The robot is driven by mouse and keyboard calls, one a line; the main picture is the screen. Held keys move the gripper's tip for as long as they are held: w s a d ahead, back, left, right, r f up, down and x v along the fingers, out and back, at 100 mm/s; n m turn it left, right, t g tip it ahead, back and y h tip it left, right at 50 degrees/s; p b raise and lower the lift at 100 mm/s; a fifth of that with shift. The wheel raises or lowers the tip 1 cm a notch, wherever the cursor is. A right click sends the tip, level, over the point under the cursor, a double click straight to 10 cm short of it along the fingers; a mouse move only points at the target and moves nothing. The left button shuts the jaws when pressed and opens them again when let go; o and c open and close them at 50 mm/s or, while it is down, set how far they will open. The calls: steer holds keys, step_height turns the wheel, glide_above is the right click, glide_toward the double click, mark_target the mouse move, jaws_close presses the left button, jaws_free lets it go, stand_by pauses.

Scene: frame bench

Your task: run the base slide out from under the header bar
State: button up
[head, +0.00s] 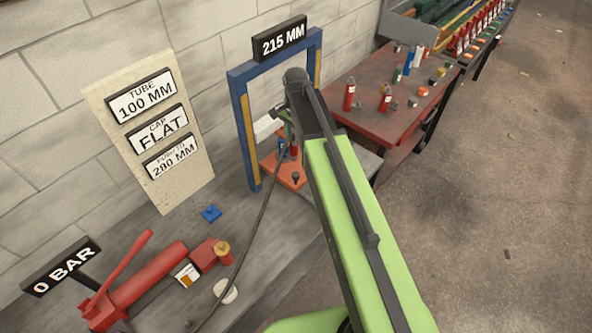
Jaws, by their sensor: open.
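A blue upright frame stands on the bench against the wall, with its header bar (250,68) across the top under a "215 MM" sign (279,39). The base slide, an orange plate (270,166), lies low between the uprights. A small dark knob (295,180) is at its near edge. Small blue and red parts (283,146) show above the plate. My gripper (289,138) is open and hangs below the end of my arm, over the plate. My arm hides the right part of the frame, and the fingertips are hard to make out.
A red hydraulic pump (150,283) with a "0 BAR" sign (61,271) and a dark hose stands on the bench at front left. A blue piece (211,213) and a white disc (225,291) lie nearby. A red table (398,118) with bottles stands right. The floor is clear.

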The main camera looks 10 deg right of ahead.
mark_target(296, 174)
step_height(296, 174, down, 18)
steer(key=b, duration=1.7)
steer(key=shift+r+b, duration=0.15)
steer(key=shift+b, duration=0.15)
steer(key=shift+r, duration=0.1)
jaws_close()
